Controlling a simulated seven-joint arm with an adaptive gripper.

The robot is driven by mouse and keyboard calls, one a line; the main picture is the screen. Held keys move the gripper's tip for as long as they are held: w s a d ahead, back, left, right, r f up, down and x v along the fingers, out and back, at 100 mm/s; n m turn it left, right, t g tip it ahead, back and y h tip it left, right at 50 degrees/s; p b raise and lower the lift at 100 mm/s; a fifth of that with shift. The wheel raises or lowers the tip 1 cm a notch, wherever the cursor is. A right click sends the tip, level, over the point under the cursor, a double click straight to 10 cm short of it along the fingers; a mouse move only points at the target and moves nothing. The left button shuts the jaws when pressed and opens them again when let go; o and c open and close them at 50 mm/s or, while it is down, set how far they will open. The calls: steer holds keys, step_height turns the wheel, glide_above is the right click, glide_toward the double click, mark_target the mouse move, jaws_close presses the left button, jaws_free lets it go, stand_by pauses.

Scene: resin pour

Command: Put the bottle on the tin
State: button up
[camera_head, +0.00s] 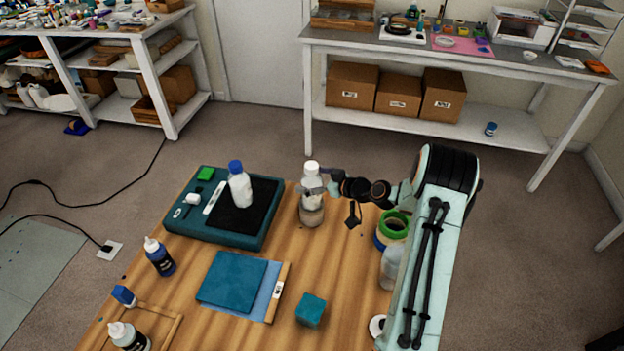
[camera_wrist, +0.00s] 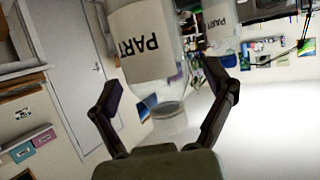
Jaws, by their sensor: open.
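The white-capped bottle (camera_head: 312,178) stands upright near the back middle of the wooden table. Below its pale label is a clear section and a beige base (camera_head: 312,218). I cannot tell whether that base is the tin or part of the bottle. My gripper (camera_head: 327,179) reaches the bottle from the right. In the wrist view my gripper (camera_wrist: 163,92) is open, its fingers apart on either side of the bottle (camera_wrist: 145,45), which is marked "PART". The bottle's far end is cut off by the frame. No other tin is clearly recognisable.
A blue-capped bottle (camera_head: 240,188) stands on a teal-and-black device to the left. Green and blue rings (camera_head: 393,224) and a clear container (camera_head: 391,268) stand close to my arm. A teal block (camera_head: 311,311) and blue slab (camera_head: 232,278) lie in front; wood between is bare.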

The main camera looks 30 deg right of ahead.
steer(key=v, duration=1.2)
steer(key=s+a+r+n+g, duration=0.1)
steer(key=a+r+g, duration=0.15)
steer(key=a, duration=0.45)
steer(key=s+a+r+g, duration=0.1)
steer(key=s+a+g, duration=0.15)
steer(key=a, duration=0.35)
steer(key=s+a+r+n+g, duration=0.1)
steer(key=a+g, duration=0.2)
steer(key=a, duration=0.4)
steer(key=s+a+r+m+g+h, duration=0.1)
steer(key=s+a+m+g, duration=0.1)
steer(key=s, duration=0.7)
steer(key=s+a+r+m+g+h, duration=0.2)
steer(key=s+a+g, duration=0.1)
steer(key=s, duration=0.6)
steer(key=shift+s+a, duration=0.35)
steer(key=shift+a, duration=0.3)
